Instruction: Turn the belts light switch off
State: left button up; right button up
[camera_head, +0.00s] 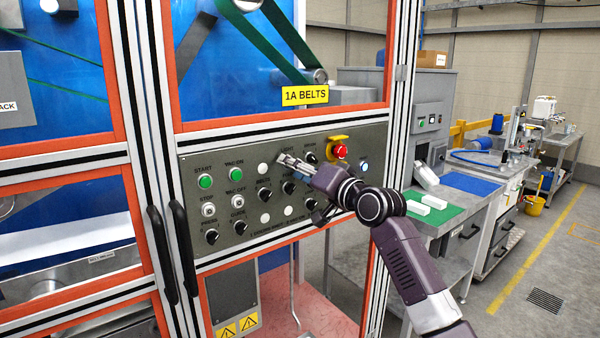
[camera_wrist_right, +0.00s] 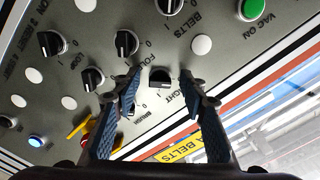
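The grey control panel (camera_head: 215,165) sits under the yellow "1A BELTS" sign (camera_head: 305,95). In the right wrist view, which shows the panel turned upside down, the black light switch knob (camera_wrist_right: 160,77) lies between the two fingertips of my right gripper (camera_wrist_right: 161,74). The fingers are apart, with a gap on each side of the knob. Which way the knob points is hard to tell. My left gripper is out of view.
Other black knobs (camera_wrist_right: 127,43) and blank white caps (camera_wrist_right: 201,45) sit close around the fingers. A red emergency stop (camera_head: 340,151) on a yellow base is right of the gripper. Green buttons (camera_head: 205,181) are at left. Black door handles (camera_head: 160,235) stick out left of the panel.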

jog(key=v, duration=1.2)
jog(key=shift+w+f, duration=0.1)
jog(key=shift+f, duration=0.05)
